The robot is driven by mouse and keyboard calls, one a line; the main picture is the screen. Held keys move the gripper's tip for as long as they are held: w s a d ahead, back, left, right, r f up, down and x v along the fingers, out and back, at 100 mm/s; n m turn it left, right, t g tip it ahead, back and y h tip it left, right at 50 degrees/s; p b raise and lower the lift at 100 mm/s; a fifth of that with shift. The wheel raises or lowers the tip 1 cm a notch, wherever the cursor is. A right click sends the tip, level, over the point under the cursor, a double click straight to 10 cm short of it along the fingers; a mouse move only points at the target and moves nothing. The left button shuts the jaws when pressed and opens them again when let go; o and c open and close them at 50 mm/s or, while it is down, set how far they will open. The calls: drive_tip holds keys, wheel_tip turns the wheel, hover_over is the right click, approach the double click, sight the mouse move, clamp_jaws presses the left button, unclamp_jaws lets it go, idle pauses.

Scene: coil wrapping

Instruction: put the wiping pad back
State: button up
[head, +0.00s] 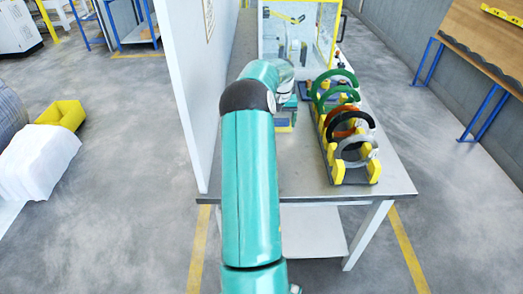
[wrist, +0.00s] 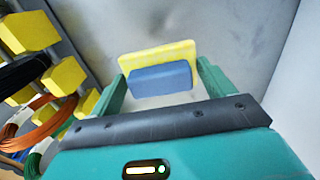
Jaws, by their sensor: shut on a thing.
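In the wrist view my gripper (wrist: 163,82) is shut on the wiping pad, gripping its blue block (wrist: 160,77) between two teal fingers. The pad's yellow plate (wrist: 158,53) lies beyond the block, over a grey surface. In the head view my teal arm reaches over the grey table (head: 300,182) and hides most of the gripper.
A rack with yellow supports (head: 338,170) holds several green, orange, black and grey rings at the table's right. A white panel (head: 185,90) stands along the left. A yellow-framed clear enclosure (head: 300,30) is at the far end. The near table top is clear.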

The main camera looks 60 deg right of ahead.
drive_tip(key=w+a+f, duration=0.1)
drive_tip(key=a+f, duration=0.1)
drive_tip(key=w+a+f, duration=0.1)
drive_tip(key=a+f, duration=0.3)
drive_tip(key=shift+w, duration=0.4)
drive_tip(key=shift+w+a+f, duration=0.3)
drive_tip(key=shift+a+f, duration=0.1)
drive_tip(key=shift+f, duration=0.05)
drive_tip(key=shift+a+f, duration=0.2)
drive_tip(key=shift+f, duration=1.55)
drive_tip(key=shift+f, duration=0.1)
drive_tip(key=o, duration=0.8)
drive_tip(key=shift+w, duration=0.1)
wheel_tip(320, 180, up, 12)
drive_tip(key=shift+r, duration=0.1)
